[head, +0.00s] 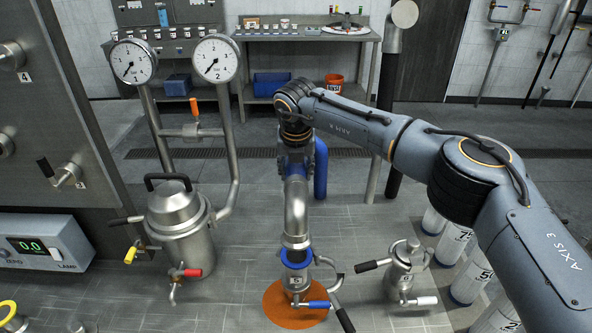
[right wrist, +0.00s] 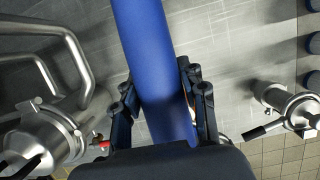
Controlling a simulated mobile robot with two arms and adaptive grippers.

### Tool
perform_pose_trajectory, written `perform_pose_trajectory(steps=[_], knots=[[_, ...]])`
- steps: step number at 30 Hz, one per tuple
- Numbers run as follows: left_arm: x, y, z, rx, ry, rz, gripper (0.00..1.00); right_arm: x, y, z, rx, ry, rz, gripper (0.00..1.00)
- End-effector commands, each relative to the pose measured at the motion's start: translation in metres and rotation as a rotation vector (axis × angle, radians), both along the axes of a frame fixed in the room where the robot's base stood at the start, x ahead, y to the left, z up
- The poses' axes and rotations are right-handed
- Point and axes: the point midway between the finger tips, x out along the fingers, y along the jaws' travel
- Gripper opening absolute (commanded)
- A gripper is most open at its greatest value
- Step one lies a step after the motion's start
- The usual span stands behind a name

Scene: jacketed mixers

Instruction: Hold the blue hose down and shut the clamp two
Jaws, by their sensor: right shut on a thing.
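The blue hose (head: 321,168) shows as an upright blue length beside my right wrist in the head view. In the right wrist view the blue hose (right wrist: 150,50) runs between the fingers of my right gripper (right wrist: 163,105), which is shut on it. In the head view the gripper is mostly hidden by my wrist. Below it a steel pipe (head: 296,208) goes down to a blue-collared fitting (head: 297,258) with a black-handled lever and a blue-handled lever (head: 315,304). I cannot tell which fitting is clamp two. My left gripper is not in view.
A steel vessel (head: 178,225) with two gauges above stands left. A smaller vessel (head: 404,268) with black and white handles stands right. White numbered cylinders (head: 452,243) stand behind my right arm. An orange disc (head: 280,312) lies under the fitting. The floor behind is clear.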

Motion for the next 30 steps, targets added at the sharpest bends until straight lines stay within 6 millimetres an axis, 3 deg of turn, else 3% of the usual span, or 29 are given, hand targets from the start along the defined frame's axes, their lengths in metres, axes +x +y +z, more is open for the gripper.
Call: perform_pose_trajectory(steps=[18,30], knots=[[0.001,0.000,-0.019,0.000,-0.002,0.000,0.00,-0.001,0.000,-0.023,-0.001,0.004,0.000,0.14],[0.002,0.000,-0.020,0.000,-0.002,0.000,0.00,-0.001,0.000,-0.024,-0.001,0.004,0.000,0.14]])
